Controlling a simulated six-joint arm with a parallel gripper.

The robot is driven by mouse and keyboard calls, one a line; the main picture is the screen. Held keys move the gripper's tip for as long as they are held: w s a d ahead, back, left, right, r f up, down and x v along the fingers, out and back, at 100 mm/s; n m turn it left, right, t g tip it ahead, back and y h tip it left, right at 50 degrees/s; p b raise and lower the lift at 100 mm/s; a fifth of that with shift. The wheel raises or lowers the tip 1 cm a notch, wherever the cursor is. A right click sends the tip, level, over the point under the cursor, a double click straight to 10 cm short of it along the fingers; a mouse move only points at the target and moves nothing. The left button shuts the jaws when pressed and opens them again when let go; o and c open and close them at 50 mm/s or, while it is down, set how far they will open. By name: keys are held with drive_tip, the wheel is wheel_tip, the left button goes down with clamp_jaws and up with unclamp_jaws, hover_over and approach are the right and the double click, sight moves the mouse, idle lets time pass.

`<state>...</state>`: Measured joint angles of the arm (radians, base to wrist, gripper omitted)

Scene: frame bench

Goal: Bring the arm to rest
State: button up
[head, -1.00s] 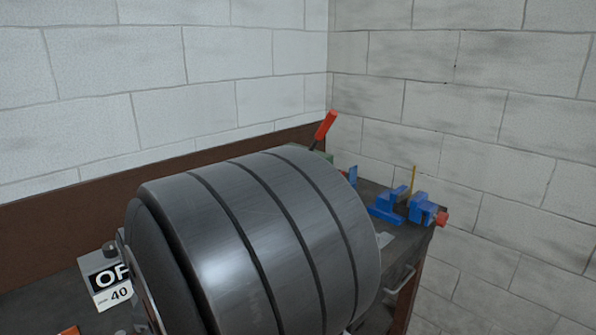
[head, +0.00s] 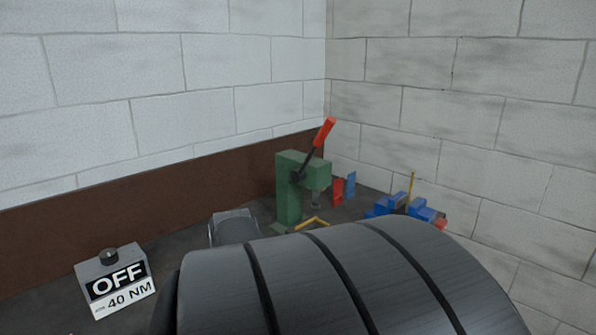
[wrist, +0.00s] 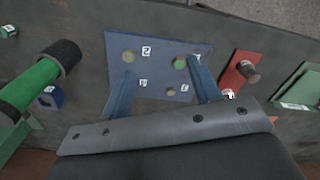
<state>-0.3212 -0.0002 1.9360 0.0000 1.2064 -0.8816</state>
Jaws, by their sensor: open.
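My gripper (wrist: 161,66) shows in the wrist view with its two blue fingers spread apart. Nothing is between them. They stand over a blue plate (wrist: 152,45) with numbered labels and several round spots, one of them green. I cannot tell whether the fingertips touch the plate. In the head view my large grey arm link fills the bottom centre and right and hides much of the bench; the gripper cannot be made out there.
A green press (head: 289,190) with a red-tipped lever stands at the back corner. Blue vises (head: 405,206) sit right of it. An OFF / 40 NM box (head: 117,283) is at left. In the wrist view, a green cylinder (wrist: 28,85) lies left and a red block (wrist: 236,72) right.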

drive_tip(key=d+m, duration=0.2)
drive_tip(key=d, duration=0.3)
drive_tip(key=a+f, duration=0.1)
drive_tip(key=a, duration=0.1)
drive_tip(key=a+f, duration=0.2)
drive_tip(key=a, duration=0.1)
drive_tip(key=a+f, duration=0.2)
drive_tip(key=a, duration=0.1)
drive_tip(key=shift+s+a, duration=0.1)
drive_tip(key=shift+a, duration=0.15)
drive_tip(key=shift+d+r, duration=0.1)
drive_tip(key=d+r, duration=0.5)
drive_tip(key=d, duration=0.3)
drive_tip(key=a+n, duration=0.2)
drive_tip(key=a, duration=0.4)
drive_tip(key=shift+a+n, duration=0.2)
drive_tip(key=shift+n, duration=0.1)
drive_tip(key=shift+d+f, duration=0.1)
drive_tip(key=shift+d, duration=0.05)
